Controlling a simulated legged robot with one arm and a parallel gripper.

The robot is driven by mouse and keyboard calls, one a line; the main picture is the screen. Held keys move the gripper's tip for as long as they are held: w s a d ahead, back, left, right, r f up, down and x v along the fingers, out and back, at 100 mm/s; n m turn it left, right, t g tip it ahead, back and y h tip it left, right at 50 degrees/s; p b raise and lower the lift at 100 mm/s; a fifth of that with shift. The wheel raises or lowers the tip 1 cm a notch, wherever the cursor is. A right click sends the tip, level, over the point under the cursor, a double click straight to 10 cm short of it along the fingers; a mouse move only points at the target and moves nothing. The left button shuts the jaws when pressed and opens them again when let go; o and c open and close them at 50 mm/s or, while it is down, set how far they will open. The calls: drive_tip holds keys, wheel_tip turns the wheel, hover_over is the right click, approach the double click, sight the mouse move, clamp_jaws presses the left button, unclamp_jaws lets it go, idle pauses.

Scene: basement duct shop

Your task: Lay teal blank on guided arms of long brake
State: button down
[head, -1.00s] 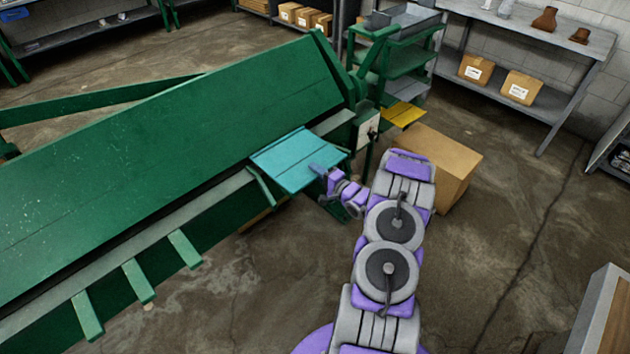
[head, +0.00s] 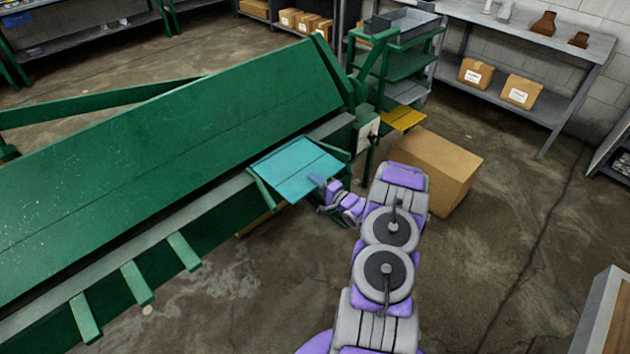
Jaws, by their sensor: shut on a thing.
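The teal blank (head: 295,168) is a flat sheet at the right end of the long green brake (head: 190,170). My gripper (head: 318,184) is shut on the blank's near right edge. The blank lies over or just above the brake's right-hand arms. One green arm (head: 263,190) shows along its left edge, and another (head: 333,149) shows by its far right edge. I cannot tell whether the blank rests on them or is held slightly above.
Several more green arms (head: 137,283) stick out along the brake's front. A yellow sheet (head: 403,118) and a green shelf cart (head: 405,65) are behind. The floor in front is clear.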

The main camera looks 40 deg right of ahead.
drive_tip(key=shift+s+a+f, duration=0.15)
drive_tip(key=shift+s+f, duration=0.1)
drive_tip(key=shift+f, duration=0.4)
drive_tip(key=c, duration=1.1)
unclamp_jaws()
drive_tip(key=shift+w+f, duration=0.1)
drive_tip(key=shift+c, duration=0.2)
drive_tip(key=shift+w+d, duration=0.1)
drive_tip(key=shift+d, duration=0.1)
drive_tip(key=shift+r, duration=0.25)
